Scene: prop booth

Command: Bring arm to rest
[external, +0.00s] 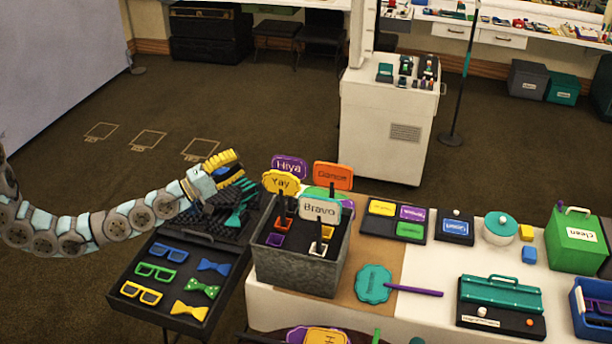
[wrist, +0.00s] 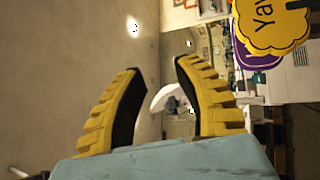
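My arm reaches in from the left edge of the external view. My gripper (external: 232,163), with yellow ribbed fingers, is raised above the back of the dark prop tray, left of the sign bin. In the wrist view the two fingers of my gripper (wrist: 160,85) stand apart with nothing between them. The yellow "Yay" sign (external: 281,181) stands in the bin close to the right of the gripper; it also shows at the top right of the wrist view (wrist: 268,22).
The grey bin (external: 290,268) holds several upright signs. The dark tray (external: 152,309) holds glasses and bow ties. The table (external: 262,304) carries a teal paddle (external: 374,284), a green box (external: 574,240) and other props. Open floor (external: 80,180) lies behind the arm.

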